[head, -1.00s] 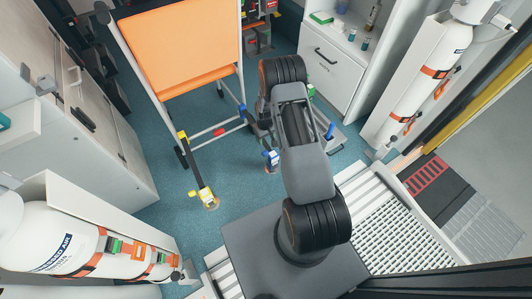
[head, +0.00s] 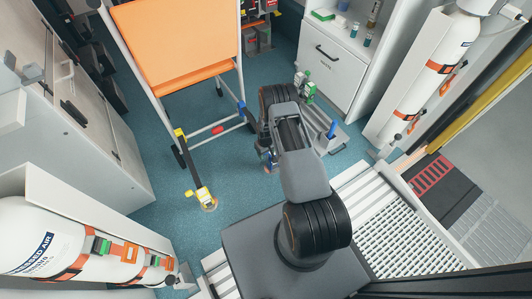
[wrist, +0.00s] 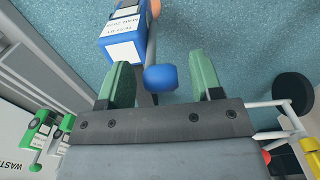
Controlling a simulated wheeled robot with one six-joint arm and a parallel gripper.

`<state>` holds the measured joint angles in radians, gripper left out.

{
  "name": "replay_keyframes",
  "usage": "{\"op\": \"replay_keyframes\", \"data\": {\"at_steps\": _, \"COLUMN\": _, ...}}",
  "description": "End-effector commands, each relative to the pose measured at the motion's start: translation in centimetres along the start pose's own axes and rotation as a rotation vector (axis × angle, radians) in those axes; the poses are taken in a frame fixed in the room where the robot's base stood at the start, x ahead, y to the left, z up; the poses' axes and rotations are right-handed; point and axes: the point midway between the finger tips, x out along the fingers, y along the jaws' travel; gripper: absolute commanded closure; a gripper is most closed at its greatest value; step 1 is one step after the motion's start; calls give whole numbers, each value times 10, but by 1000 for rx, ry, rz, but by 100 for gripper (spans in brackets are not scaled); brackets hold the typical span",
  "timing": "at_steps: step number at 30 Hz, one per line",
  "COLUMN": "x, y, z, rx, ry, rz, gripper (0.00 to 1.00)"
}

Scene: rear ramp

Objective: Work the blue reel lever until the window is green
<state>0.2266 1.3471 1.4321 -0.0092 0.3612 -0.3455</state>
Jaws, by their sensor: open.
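The blue reel (wrist: 125,32) is at the top of the wrist view, with a white label on its face. Its lever ends in a round blue knob (wrist: 160,78), which shows between the green fingertips of my gripper (wrist: 165,82). My gripper is open, and I cannot tell whether either finger touches the knob. I cannot make out the window's colour. In the head view the reel (head: 267,158) is low beside my arm and mostly hidden by it. My gripper is hidden behind the arm there.
Green lever units (wrist: 42,130) are at the left of the wrist view. A white cabinet (head: 335,65) is behind right. Blue floor is clear between the trolley and the left lockers.

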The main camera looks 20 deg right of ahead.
Motion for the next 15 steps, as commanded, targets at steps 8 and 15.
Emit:
{"op": "replay_keyframes", "data": {"at_steps": 8, "x": 3, "y": 0, "z": 0, "rx": 0, "ry": 1, "rz": 0, "gripper": 40}}
{"op": "replay_keyframes", "data": {"at_steps": 15, "x": 3, "y": 0, "z": 0, "rx": 0, "ry": 1, "rz": 0, "gripper": 54}}
